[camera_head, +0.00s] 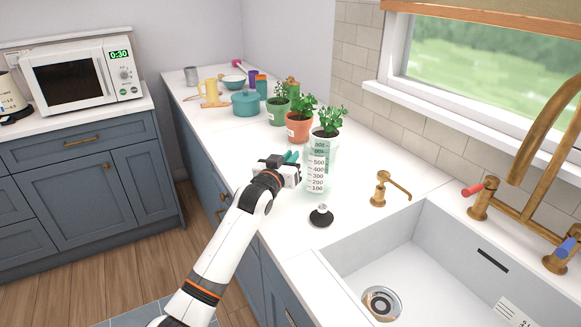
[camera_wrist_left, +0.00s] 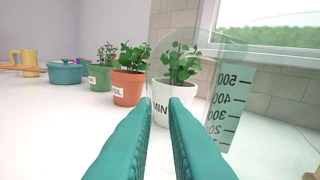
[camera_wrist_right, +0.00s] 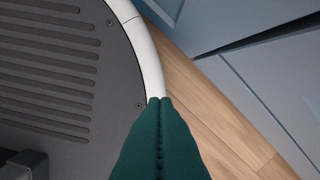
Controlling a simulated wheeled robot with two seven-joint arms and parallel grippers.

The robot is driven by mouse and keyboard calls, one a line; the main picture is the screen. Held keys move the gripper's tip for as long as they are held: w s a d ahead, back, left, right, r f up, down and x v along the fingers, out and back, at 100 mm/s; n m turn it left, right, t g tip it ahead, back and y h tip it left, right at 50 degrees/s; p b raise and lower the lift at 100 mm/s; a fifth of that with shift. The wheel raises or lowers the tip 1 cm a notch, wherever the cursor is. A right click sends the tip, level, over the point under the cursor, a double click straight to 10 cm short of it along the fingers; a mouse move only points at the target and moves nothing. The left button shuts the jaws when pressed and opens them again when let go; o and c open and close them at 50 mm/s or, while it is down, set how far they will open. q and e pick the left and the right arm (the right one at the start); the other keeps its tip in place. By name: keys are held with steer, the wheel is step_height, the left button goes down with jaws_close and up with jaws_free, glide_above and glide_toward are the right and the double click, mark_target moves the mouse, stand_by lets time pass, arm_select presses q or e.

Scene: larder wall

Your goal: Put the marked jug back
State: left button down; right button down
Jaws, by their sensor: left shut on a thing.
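The marked jug (camera_head: 318,172) is clear with a dark number scale and looks upright above the counter beside the sink. I cannot tell whether its base touches the counter. It also shows in the left wrist view (camera_wrist_left: 228,108), close up at the right, its numbers mirrored. My left gripper (camera_head: 291,158) is at the jug's left side, its teal fingers (camera_wrist_left: 168,104) shut on the jug; the exact grip spot, probably the clear handle, is hard to see. My right gripper (camera_wrist_right: 160,100) is shut and empty, low over my base.
Behind the jug stand a white pot of mint (camera_head: 328,147), a terracotta pot (camera_head: 299,130) and a green pot (camera_head: 278,112). A teal pan (camera_head: 246,106) is further back. A black stopper (camera_head: 321,216) lies in front, near the sink (camera_head: 400,262) and brass dispenser (camera_head: 381,190).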

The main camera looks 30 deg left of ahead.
arm_select(q)
step_height(320, 180, down, 2)
steer(key=shift+f, duration=0.1)
arm_select(e)
steer(key=shift+w, duration=0.25)
arm_select(q)
steer(key=shift+f, duration=0.1)
arm_select(e)
steer(key=shift+a, duration=0.15)
arm_select(q)
steer(key=c, duration=1.5)
jaws_free()
steer(key=shift+f, duration=0.1)
steer(key=shift+o, duration=0.2)
arm_select(e)
steer(key=shift+a, duration=0.1)
arm_select(q)
steer(key=s, duration=0.4)
steer(key=s+d, duration=0.1)
steer(key=s, duration=0.7)
steer(key=shift+d+r+b, duration=0.15)
steer(key=shift+r+b, duration=0.05)
steer(key=shift+b, duration=0.1)
arm_select(e)
steer(key=shift+f, duration=0.3)
arm_select(q)
steer(key=shift+s+f, duration=0.1)
arm_select(e)
steer(key=shift+s+d, duration=0.1)
steer(key=shift+d, duration=0.1)
